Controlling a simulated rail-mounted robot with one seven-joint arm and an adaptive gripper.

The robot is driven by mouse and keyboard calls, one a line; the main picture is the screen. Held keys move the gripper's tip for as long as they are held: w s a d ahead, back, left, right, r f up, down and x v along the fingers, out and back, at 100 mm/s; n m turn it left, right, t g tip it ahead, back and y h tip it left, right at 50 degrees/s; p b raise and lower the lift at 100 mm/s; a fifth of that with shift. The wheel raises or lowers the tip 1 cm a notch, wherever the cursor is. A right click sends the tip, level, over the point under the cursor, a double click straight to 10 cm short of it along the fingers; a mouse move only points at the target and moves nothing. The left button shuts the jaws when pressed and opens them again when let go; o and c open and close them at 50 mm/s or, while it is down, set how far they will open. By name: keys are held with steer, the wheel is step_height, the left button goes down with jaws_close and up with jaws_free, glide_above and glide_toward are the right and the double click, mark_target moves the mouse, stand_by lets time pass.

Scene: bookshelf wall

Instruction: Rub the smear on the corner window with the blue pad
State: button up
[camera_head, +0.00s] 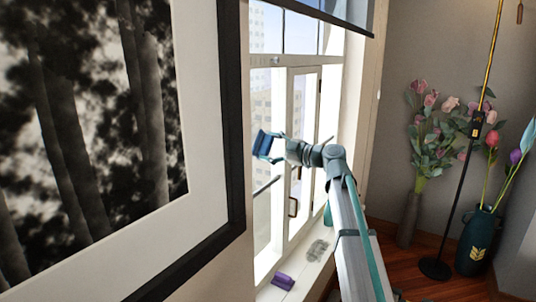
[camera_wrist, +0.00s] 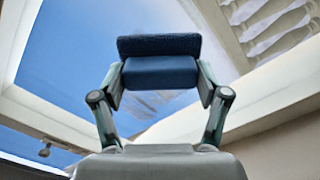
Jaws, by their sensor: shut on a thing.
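My gripper (camera_head: 274,145) is shut on the blue pad (camera_head: 262,143) and holds it up in front of the window (camera_head: 281,65). In the wrist view the pad (camera_wrist: 160,71) sits between both fingers of my gripper (camera_wrist: 160,80), its darker face pointing away from me. Faint grey streaks, seemingly the smear (camera_wrist: 150,102), show on the glass behind and below the pad. The pad and a finger hide part of them. I cannot tell whether the pad touches the glass. I cannot make out the smear on the glass in the head view.
A purple block (camera_head: 283,281) and a grey fuzzy patch (camera_head: 318,250) are on the sill. A large framed picture (camera_head: 233,130) stands close on the left. A dark blind (camera_head: 330,14) hangs above. Flower vases (camera_head: 476,242) and a lamp pole (camera_head: 461,180) stand at right.

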steer(key=shift+w+d+b, duration=0.25)
steer(key=shift+w+b, duration=0.25)
steer(key=shift+w+d+b, duration=0.25)
steer(key=shift+w+b, duration=0.2)
steer(key=shift+w, duration=0.05)
